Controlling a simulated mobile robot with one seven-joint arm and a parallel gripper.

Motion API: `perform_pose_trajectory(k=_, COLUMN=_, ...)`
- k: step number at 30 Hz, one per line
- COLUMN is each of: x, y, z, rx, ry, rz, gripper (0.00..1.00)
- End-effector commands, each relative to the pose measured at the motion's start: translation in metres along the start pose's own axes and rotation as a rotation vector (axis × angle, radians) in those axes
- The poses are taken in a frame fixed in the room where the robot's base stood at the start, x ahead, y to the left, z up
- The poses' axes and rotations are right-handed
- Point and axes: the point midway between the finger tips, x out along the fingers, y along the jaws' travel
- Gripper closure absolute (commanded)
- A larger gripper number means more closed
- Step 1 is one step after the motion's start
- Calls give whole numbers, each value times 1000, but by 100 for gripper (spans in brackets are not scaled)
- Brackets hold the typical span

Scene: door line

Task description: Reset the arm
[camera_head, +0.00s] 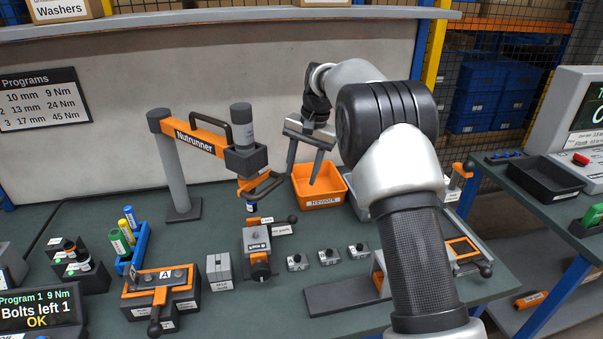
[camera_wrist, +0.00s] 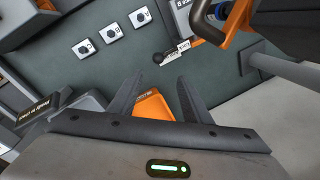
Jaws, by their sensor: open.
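My gripper (camera_head: 304,163) is open, its two dark fingers pointing down above the back of the bench, by the orange bin (camera_head: 319,186). Nothing shows between the fingers. In the wrist view my gripper (camera_wrist: 158,92) shows both fingers spread apart, with part of the orange bin (camera_wrist: 150,106) seen between them. My arm reaches in from the lower right of the head view and bends toward the bench's back, hiding part of the bench behind it.
The orange nutrunner (camera_head: 197,138) on its grey post stands left of my gripper. A clamp fixture (camera_head: 258,243), several small grey blocks (camera_head: 328,257) and fixture A (camera_head: 161,288) sit nearer. A shelf (camera_head: 230,16) runs above. A display (camera_head: 40,310) reads "Bolts left 1 OK".

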Motion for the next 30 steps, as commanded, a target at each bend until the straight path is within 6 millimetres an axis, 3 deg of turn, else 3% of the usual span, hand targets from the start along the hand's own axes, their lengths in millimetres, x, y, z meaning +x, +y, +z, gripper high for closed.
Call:
perform_pose_trajectory(k=5, x=-12, y=2, z=3, rx=-5, ry=8, rz=-2, gripper=56)
perform_pose_trajectory(k=8, x=-46, y=10, z=12, rx=-22, ry=34, rz=-8, gripper=56)
perform_pose_trajectory(k=11, x=-97, y=25, z=32, rx=-54, ry=76, rz=-13, gripper=56)
perform_pose_trajectory(k=15, x=-163, y=56, z=75, rx=-113, ry=144, rz=-14, gripper=56)
perform_pose_trajectory(k=21, x=-228, y=106, z=151, rx=-206, ry=242, rz=-2, gripper=56)
perform_pose_trajectory(k=26, x=-253, y=150, z=217, rx=-283, ry=322, rz=21, gripper=56)
perform_pose_trajectory(k=30, x=-254, y=184, z=268, rx=-347, ry=386, rz=50, gripper=56)
